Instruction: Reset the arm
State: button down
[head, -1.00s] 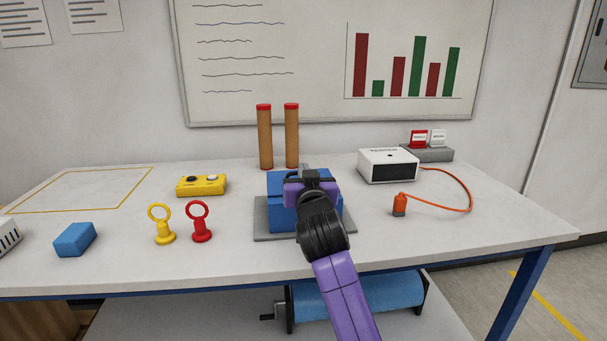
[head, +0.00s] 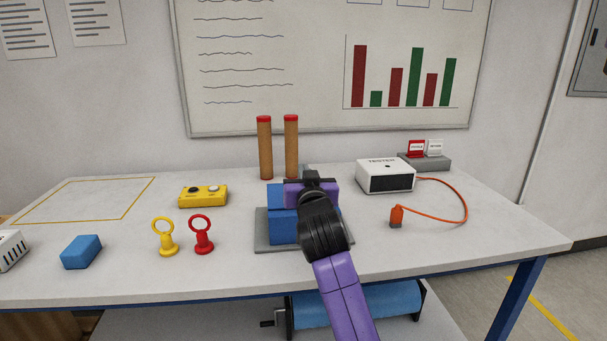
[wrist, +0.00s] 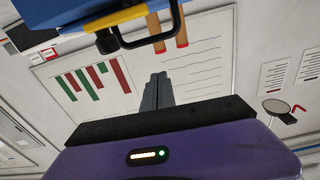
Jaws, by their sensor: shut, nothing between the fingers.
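My purple and black arm reaches from the bottom of the head view over the table to a blue block-shaped fixture (head: 283,226) on a grey base plate. The fingers are hidden there behind my wrist. In the wrist view my gripper (wrist: 158,82) shows its two grey fingers together, shut and empty. They point toward the wall with the chart board. A blue part with a yellow strip and a black handle (wrist: 118,36) shows at the top of the wrist view, apart from the fingers.
Two brown posts with red tops (head: 265,150) stand behind the fixture. A yellow button box (head: 203,195), yellow ring (head: 166,240), red ring (head: 202,238) and blue block (head: 81,252) are left. A white tester (head: 386,177) with an orange-cabled plug (head: 396,216) is right.

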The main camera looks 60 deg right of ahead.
jog(key=f+v, duration=0.1)
jog(key=v, duration=0.7)
jog(key=shift+f, duration=0.2)
jog(key=shift+s, duration=0.2)
